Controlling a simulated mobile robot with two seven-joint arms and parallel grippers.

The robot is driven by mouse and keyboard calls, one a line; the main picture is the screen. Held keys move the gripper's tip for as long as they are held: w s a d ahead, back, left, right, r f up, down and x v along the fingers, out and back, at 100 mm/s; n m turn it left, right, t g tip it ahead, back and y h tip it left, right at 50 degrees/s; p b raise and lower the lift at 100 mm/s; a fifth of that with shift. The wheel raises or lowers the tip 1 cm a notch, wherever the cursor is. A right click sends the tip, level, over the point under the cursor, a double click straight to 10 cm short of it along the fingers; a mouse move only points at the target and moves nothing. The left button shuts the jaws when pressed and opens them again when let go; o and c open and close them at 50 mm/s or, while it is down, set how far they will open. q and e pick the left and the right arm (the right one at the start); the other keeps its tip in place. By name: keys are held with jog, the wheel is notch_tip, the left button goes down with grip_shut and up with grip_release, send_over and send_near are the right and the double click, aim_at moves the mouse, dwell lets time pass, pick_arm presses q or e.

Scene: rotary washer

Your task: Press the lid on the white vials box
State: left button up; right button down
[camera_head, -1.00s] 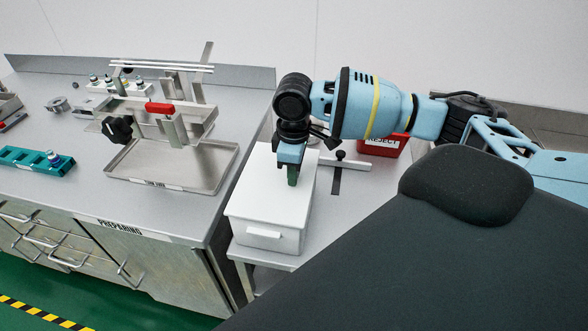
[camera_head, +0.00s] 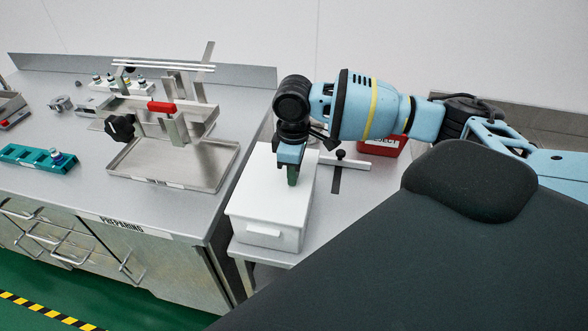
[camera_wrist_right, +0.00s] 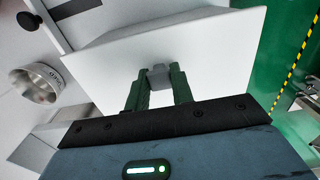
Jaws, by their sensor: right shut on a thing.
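The white vials box (camera_head: 262,230) stands on the side table, with a white tab on its front wall. The flat white lid (camera_head: 262,195) lies over the top of the box and looks about level. I cannot tell whether it is fully seated. My right gripper (camera_head: 292,178) points down onto the lid. In the right wrist view, the green fingers of my right gripper (camera_wrist_right: 158,82) are shut on a small grey knob (camera_wrist_right: 158,70) at the middle of the lid (camera_wrist_right: 190,55). The inside of the box is hidden. My left gripper is not in view.
A red reject bin (camera_head: 383,145) and a metal stand (camera_head: 345,162) are behind the box. On the left bench are a metal tray (camera_head: 215,160) with a red-handled fixture (camera_head: 161,107) and a teal rack (camera_head: 35,158). A metal cup (camera_wrist_right: 35,83) shows in the right wrist view.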

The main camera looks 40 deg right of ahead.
jog(key=c, duration=1.1)
grip_release()
notch_tip(320, 180, up, 6)
jog(key=shift+r, duration=0.25)
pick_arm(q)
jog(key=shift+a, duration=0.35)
pick_arm(e)
jog(key=shift+r, duration=0.7)
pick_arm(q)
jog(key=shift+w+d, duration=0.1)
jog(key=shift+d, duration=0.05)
pick_arm(e)
jog(key=shift+f, duration=0.1)
